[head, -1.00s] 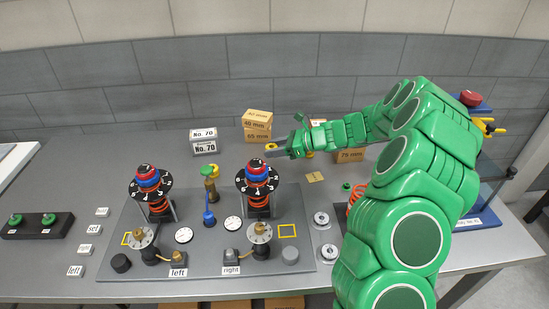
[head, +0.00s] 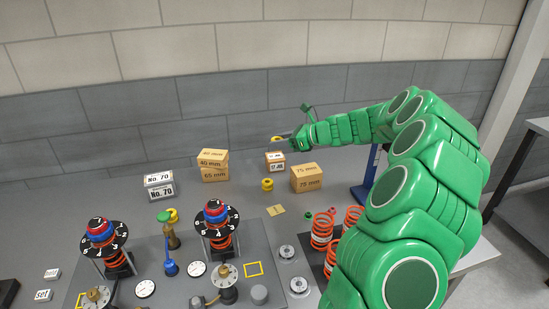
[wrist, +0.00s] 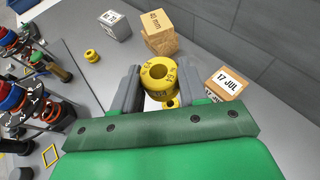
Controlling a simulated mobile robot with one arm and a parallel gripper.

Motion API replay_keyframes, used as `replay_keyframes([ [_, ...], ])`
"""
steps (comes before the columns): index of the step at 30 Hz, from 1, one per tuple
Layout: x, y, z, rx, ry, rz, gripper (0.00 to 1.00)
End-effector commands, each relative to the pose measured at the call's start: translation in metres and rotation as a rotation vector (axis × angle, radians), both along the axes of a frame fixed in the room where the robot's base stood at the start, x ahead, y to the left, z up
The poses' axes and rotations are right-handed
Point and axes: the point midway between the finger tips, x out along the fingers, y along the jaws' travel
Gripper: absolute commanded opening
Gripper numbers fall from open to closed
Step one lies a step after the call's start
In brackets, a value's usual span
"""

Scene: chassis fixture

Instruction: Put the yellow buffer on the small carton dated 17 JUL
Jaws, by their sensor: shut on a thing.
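My gripper (head: 284,141) is shut on a yellow buffer (wrist: 158,76), a ring with dark markings and a central hole. It is held in the air, and only a bit of it shows in the head view (head: 279,138). The small carton with the label 17 JUL (wrist: 226,86) stands to the right of the held buffer in the wrist view, apart from it. In the head view this carton (head: 275,163) is just below my gripper, with a bare top. Another yellow buffer (head: 267,184) sits on the table in front of the carton.
A 75 mm carton (head: 307,178) stands right of the small carton. Stacked cartons (head: 214,172) and No. 70 boxes (head: 159,186) stand left. A third yellow buffer (wrist: 92,56) is near them. The chassis plate (head: 150,296) with dials and springs is in front.

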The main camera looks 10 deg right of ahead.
Motion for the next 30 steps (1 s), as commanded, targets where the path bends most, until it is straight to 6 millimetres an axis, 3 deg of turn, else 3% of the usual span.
replay_keyframes([
  [7, 0.011, -0.014, 0.000, 0.001, 0.001, -0.025, 0.08],
  [30, 0.086, -0.022, -0.036, 0.001, 0.003, -0.023, 0.08],
])
